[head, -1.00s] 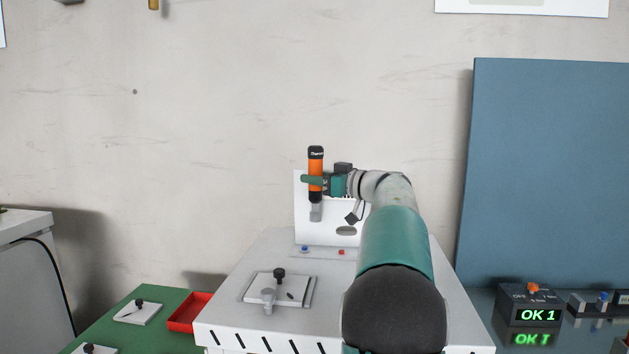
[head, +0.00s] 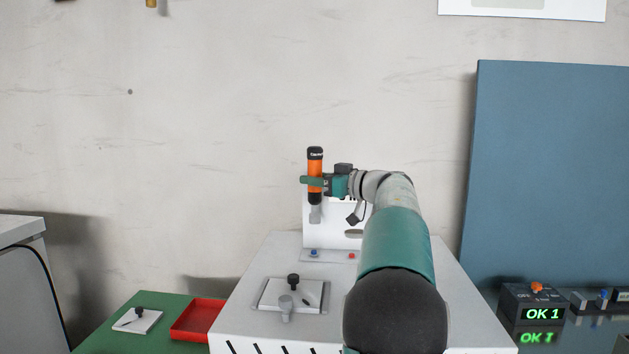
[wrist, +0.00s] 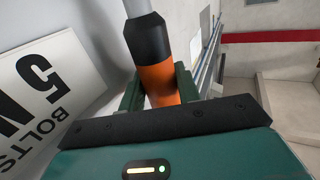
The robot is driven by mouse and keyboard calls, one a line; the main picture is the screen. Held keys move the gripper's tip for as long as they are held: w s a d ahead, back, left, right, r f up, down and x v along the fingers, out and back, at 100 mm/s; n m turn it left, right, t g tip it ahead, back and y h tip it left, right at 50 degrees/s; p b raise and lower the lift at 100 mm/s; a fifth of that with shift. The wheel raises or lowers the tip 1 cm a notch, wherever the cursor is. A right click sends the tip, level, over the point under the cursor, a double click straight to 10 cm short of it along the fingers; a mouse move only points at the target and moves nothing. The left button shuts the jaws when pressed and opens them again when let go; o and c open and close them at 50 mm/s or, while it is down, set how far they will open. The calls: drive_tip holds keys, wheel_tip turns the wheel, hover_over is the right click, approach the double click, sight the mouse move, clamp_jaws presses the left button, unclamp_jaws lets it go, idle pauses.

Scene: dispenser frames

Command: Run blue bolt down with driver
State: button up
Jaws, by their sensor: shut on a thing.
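My gripper (head: 313,182) is shut on the orange and black driver (head: 315,168), which is upright with its grey tip pointing down. The driver also shows between the green fingers in the wrist view (wrist: 158,80). A blue bolt head (head: 314,253) sits at the front foot of the white dispenser (head: 325,215), below the driver tip. The tip is well above it and not touching. A red bolt head (head: 351,256) sits to its right. A white plate fixture (head: 290,294) with a black knob and a grey post lies nearer on the grey bench top.
A red tray (head: 196,319) and a white plate with a black knob (head: 138,319) lie on the green mat at left. A black box reading "OK 1" (head: 534,313) stands at right before a blue panel (head: 550,170). A sign reading "BOLTS" (wrist: 45,95) shows in the wrist view.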

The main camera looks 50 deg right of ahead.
sight(319, 208)
drive_tip(key=shift+s+a+r, duration=0.1)
drive_tip(key=shift+s+r, duration=0.2)
drive_tip(key=shift+s, duration=0.05)
drive_tip(key=shift+w+a+f, duration=0.1)
drive_tip(key=shift+w+f, duration=0.2)
drive_tip(key=shift+w, duration=0.4)
drive_tip(key=shift+w+f, duration=0.1)
drive_tip(key=shift+w, duration=0.05)
drive_tip(key=shift+s+d+r, duration=0.2)
drive_tip(key=shift+s+r, duration=0.05)
drive_tip(key=shift+s, duration=0.35)
drive_tip(key=shift+a, duration=0.2)
drive_tip(key=shift+w+d+f, duration=0.1)
drive_tip(key=shift+w+f, duration=0.3)
drive_tip(key=shift+w, duration=0.05)
drive_tip(key=shift+s+d+f, duration=0.1)
drive_tip(key=shift+f, duration=0.15)
drive_tip(key=shift+s+f, duration=0.15)
drive_tip(key=shift+s, duration=0.2)
drive_tip(key=shift+w+f, duration=0.2)
drive_tip(key=shift+f, duration=0.3)
drive_tip(key=shift+w+f, duration=0.2)
drive_tip(key=shift+f, duration=0.25)
drive_tip(key=shift+s+f, duration=0.3)
drive_tip(key=shift+f, duration=0.3)
drive_tip(key=shift+w+f, duration=0.2)
drive_tip(key=shift+f, duration=0.6)
drive_tip(key=shift+s+f, duration=0.1)
drive_tip(key=shift+f, duration=0.55)
